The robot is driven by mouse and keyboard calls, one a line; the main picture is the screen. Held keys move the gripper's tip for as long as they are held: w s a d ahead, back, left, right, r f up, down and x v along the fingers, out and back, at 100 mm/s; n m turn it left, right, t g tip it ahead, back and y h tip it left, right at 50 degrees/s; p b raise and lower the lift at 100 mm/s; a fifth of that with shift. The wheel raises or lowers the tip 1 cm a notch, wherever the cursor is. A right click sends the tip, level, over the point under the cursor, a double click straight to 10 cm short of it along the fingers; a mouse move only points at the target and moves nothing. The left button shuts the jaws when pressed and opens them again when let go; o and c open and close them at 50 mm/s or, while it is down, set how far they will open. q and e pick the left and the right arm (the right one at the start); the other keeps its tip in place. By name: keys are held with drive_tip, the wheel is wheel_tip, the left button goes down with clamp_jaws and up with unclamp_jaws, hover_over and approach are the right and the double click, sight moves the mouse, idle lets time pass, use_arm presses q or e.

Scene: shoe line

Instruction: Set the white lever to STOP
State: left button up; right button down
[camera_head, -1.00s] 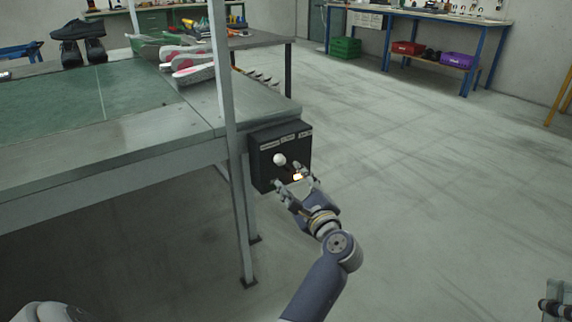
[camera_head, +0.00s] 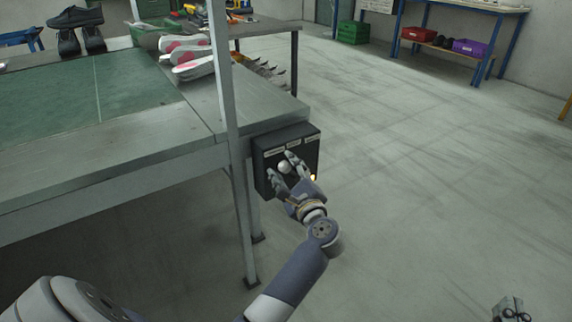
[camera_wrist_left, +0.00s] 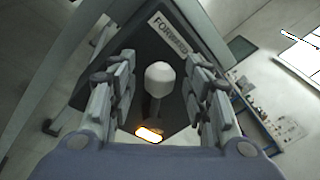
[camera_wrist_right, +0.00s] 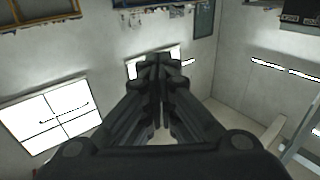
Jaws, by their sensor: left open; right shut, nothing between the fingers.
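The white lever's round knob (camera_head: 284,167) stands out from the front of a dark control box (camera_head: 314,153) at the table's corner. Pale labels run along the box's top; one reads FORWARD (camera_wrist_left: 170,32) in the left wrist view. My left gripper (camera_head: 283,162) is open, with its fingers on either side of the knob. In the left wrist view the knob (camera_wrist_left: 160,76) sits between the open fingers, with gaps visible on both sides. My right gripper (camera_wrist_right: 158,62) is shut and empty, away from the box; it also shows at the head view's lower right.
An orange lamp (camera_wrist_left: 149,134) glows on the box. A metal post (camera_head: 229,120) stands just left of the box. The table (camera_head: 125,150) carries shoe soles (camera_head: 190,58) and dark shoes (camera_head: 80,22). The floor to the right is clear.

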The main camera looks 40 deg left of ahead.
use_arm(q)
drive_tip(key=shift+c, duration=0.5)
clamp_jaws()
